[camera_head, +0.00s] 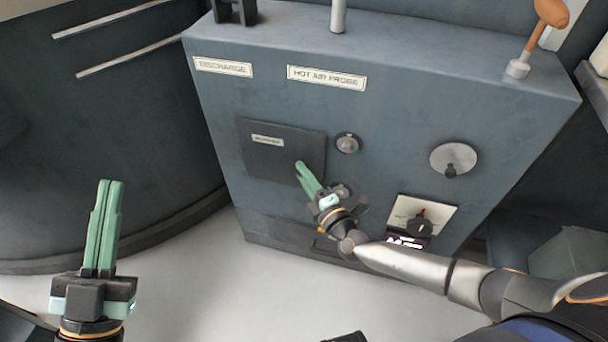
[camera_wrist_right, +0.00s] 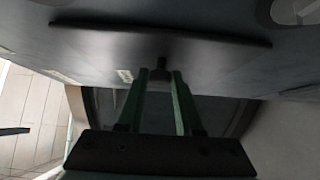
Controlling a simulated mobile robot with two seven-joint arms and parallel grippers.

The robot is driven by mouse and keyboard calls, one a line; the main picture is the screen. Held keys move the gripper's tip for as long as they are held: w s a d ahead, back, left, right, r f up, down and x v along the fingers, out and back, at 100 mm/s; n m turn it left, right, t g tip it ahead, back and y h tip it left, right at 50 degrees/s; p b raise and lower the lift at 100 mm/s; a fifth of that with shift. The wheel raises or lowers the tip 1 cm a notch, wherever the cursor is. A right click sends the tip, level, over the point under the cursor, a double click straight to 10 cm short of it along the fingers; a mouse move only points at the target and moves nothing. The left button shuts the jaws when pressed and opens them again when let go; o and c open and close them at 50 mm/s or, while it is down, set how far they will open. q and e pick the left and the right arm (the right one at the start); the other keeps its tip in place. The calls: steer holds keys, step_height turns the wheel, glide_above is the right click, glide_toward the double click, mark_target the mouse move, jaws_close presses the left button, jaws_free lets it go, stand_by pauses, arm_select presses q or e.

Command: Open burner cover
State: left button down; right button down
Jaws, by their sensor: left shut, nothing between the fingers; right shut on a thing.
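The burner cover (camera_head: 270,150) is a dark rectangular panel with a small white label on the front of the blue-grey cabinet. My right gripper (camera_head: 300,166) reaches its lower right part. In the right wrist view, its green fingers (camera_wrist_right: 161,75) are shut on a small dark knob (camera_wrist_right: 161,62) on the cover (camera_wrist_right: 210,50). My left gripper (camera_head: 111,184) is shut and empty, pointing up, well left of the cover.
The cabinet (camera_head: 400,115) carries a hot air probe label (camera_head: 327,78), a discharge label (camera_head: 222,67), a round dial (camera_head: 453,158) and a red-black switch (camera_head: 420,222). An orange-knobbed lever (camera_head: 549,12) stands on top. Pale floor (camera_head: 210,290) is free in front.

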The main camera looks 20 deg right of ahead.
arm_select(q)
steer(key=shift+f, duration=0.1)
stand_by(0.7)
